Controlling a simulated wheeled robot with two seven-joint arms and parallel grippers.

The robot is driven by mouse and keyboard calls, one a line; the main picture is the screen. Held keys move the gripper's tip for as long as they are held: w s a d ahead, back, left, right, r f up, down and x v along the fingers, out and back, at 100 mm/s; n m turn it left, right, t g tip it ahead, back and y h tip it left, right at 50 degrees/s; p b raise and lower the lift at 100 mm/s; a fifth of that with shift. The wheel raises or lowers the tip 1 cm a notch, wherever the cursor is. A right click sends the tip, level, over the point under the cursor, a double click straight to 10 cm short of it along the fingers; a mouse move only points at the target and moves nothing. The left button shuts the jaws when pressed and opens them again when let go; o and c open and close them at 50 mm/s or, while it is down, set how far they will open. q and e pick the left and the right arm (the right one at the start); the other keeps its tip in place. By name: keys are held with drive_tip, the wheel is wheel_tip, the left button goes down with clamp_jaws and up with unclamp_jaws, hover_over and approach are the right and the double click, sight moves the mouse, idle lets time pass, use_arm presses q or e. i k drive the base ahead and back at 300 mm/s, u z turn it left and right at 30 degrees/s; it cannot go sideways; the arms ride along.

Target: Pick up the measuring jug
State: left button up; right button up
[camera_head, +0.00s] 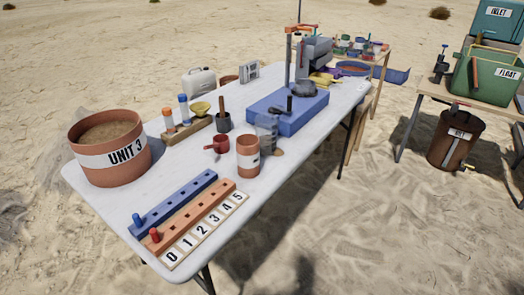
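A clear greyish vessel (265,132), which looks like the measuring jug, stands upright on the white table (312,127). It is in front of the blue block (290,112) and just behind a terracotta cup (248,162). The cup's rim is close to the vessel's lower left side; I cannot tell whether they touch. A small brown lump (278,153) lies by its base. Its handle is not clear at this size. Neither of my grippers is in view.
A small red pot (217,145) and a dark mortar (223,123) stand left of the vessel. The large UNIT 3 bucket (108,147) stands at the left end. Peg rails and a number strip (205,230) lie at the front. The table's right edge is near the vessel.

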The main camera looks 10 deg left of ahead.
sight(269, 133)
drive_tip(key=z, duration=0.6)
drive_tip(key=i, duration=0.5)
drive_tip(key=z, duration=0.1)
